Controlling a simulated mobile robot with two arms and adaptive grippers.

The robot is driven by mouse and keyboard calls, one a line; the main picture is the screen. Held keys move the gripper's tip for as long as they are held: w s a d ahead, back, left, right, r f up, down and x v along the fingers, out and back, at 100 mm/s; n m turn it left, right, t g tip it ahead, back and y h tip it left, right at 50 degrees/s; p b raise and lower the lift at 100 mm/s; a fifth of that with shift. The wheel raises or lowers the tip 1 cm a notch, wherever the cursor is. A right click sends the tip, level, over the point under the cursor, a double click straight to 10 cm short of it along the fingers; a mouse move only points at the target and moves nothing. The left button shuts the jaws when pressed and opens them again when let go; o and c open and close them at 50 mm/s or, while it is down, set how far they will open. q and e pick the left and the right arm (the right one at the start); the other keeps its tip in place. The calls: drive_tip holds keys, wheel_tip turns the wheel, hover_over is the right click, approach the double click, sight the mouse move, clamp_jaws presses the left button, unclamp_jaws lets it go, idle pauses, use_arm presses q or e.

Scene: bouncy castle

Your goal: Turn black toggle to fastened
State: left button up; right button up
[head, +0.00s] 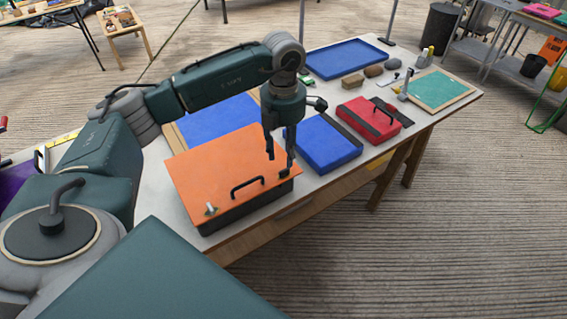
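An orange-lidded case (215,170) with a dark base lies on the near part of the table, with a black handle (247,187) on its front. The small black toggle (284,174) sits at the lid's front right corner. A pale toggle (211,209) stands at the front left corner. My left gripper (281,159) points down over the right end of the lid, its two fingers apart, with the tip of one close to the black toggle. I cannot tell if it touches. My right gripper is out of view.
A blue case (325,146) lies close to the right of my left gripper, with a red case (370,120) beyond it. A blue tray (346,58) and a green board (440,88) are farther back. The floor in front of the table is clear.

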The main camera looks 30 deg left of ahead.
sight(284, 174)
use_arm(q)
wheel_tip(284, 174, down, 6)
drive_tip(key=shift+r+p, duration=0.1)
drive_tip(key=shift+p, duration=0.4)
clamp_jaws()
